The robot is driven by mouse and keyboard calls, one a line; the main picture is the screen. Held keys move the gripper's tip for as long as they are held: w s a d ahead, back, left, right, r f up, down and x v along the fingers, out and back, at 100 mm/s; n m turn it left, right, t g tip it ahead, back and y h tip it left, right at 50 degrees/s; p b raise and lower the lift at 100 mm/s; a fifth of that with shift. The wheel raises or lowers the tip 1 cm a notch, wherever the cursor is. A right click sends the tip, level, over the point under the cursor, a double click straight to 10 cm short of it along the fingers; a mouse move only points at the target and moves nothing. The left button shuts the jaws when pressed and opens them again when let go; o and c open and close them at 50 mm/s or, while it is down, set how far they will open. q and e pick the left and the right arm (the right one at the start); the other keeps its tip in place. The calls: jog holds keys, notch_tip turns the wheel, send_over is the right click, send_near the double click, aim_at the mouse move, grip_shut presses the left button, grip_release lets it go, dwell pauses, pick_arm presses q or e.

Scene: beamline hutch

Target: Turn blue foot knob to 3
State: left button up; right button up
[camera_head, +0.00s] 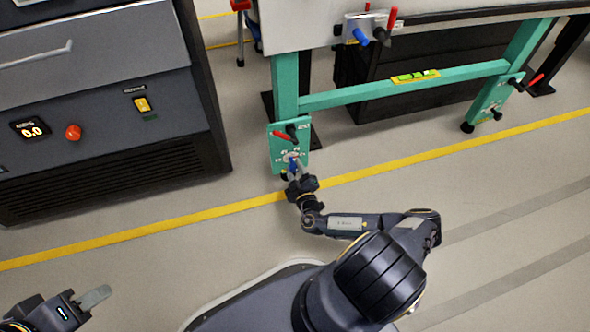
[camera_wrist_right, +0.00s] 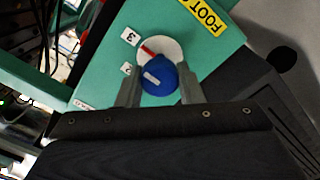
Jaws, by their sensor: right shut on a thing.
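The blue foot knob (camera_wrist_right: 158,78) sits on a white dial on a green plate (camera_wrist_right: 105,60), with numbered tags 3 (camera_wrist_right: 130,37) and 2 (camera_wrist_right: 127,69) beside it. A red line on the dial points up-left, towards the 3 tag. The knob's face has a short pale mark. My right gripper (camera_wrist_right: 160,92) is shut on the knob, one finger on each side. In the head view the right gripper (camera_head: 293,172) is at the foot plate (camera_head: 276,134) and partly covers the knob. My left gripper (camera_head: 95,297) is at the lower left, away from everything; its jaw opening is unclear.
A red-handled lever (camera_head: 284,135) is just above the knob on the same green leg. A dark cabinet (camera_head: 110,110) with a red button stands at the left. A green crossbar (camera_head: 400,88) holds a level. The floor around the yellow line (camera_head: 150,231) is clear.

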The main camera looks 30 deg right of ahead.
jog(key=o, duration=1)
jog(key=shift+c, duration=0.2)
jog(key=shift+s, duration=0.1)
jog(key=shift+s+a+p, duration=0.1)
jog(key=shift+s+p, duration=0.2)
jog(key=shift+s, duration=0.05)
jog(key=p+v, duration=0.2)
jog(key=v, duration=0.5)
